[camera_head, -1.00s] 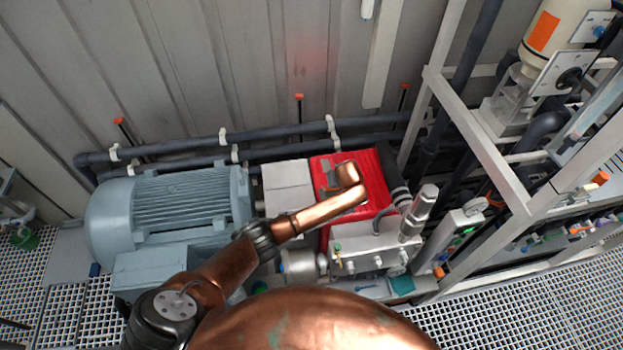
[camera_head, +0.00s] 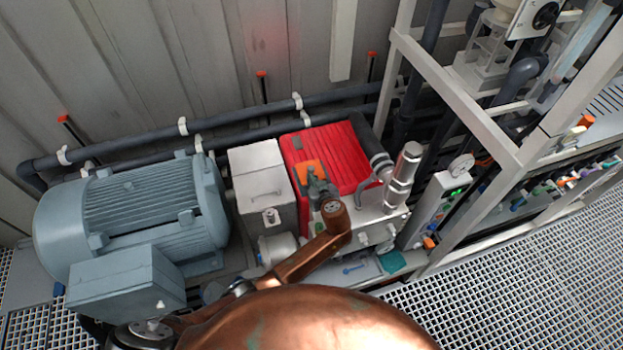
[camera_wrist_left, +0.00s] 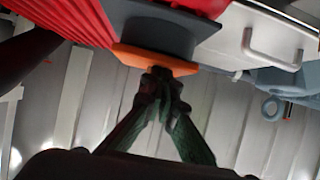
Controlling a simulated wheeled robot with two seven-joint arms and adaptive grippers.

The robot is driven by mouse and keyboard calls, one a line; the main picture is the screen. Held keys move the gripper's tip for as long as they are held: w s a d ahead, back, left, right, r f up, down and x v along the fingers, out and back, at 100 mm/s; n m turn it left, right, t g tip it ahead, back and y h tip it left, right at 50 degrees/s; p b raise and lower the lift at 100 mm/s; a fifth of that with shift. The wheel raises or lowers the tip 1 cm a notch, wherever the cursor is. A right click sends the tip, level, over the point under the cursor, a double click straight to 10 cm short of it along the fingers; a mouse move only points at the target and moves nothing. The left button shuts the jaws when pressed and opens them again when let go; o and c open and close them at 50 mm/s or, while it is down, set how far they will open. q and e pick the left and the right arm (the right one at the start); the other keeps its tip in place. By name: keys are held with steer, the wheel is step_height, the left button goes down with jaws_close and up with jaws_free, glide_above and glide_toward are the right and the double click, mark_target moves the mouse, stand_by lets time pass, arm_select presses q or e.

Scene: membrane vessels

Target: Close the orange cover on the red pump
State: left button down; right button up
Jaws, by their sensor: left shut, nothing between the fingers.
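The red pump (camera_head: 345,150) is a ribbed red block in the middle of the head view. It also shows at the top left of the left wrist view (camera_wrist_left: 62,18). The orange cover (camera_head: 304,172) is a small plate at the pump's front left; the wrist view shows it edge-on (camera_wrist_left: 135,56), below a dark grey block. My left gripper (camera_head: 316,182) is shut and empty at the cover. Its fingertips (camera_wrist_left: 160,78) are at the orange edge; I cannot tell whether they touch. The gripper hides part of the cover, and its exact angle is unclear. My right gripper is not in view.
A grey-blue motor (camera_head: 140,215) stands left of the pump, with a light grey box (camera_head: 262,185) between them. A silver cylinder (camera_head: 403,175) and valve block are close on the right, beside a metal frame (camera_head: 455,95). Dark pipes (camera_head: 225,135) run behind.

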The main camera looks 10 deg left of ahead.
arm_select(q)
steer(key=shift+s+f, duration=0.1)
steer(key=shift+f, duration=0.25)
steer(key=shift+s+f, duration=0.1)
steer(key=shift+f, duration=0.1)
steer(key=shift+s, duration=0.1)
steer(key=shift+s+d+r, duration=0.1)
steer(key=shift+s+d, duration=0.05)
steer(key=shift+s, duration=0.05)
steer(key=r+v, duration=0.1)
steer(key=v, duration=0.6)
steer(key=shift+w, duration=0.25)
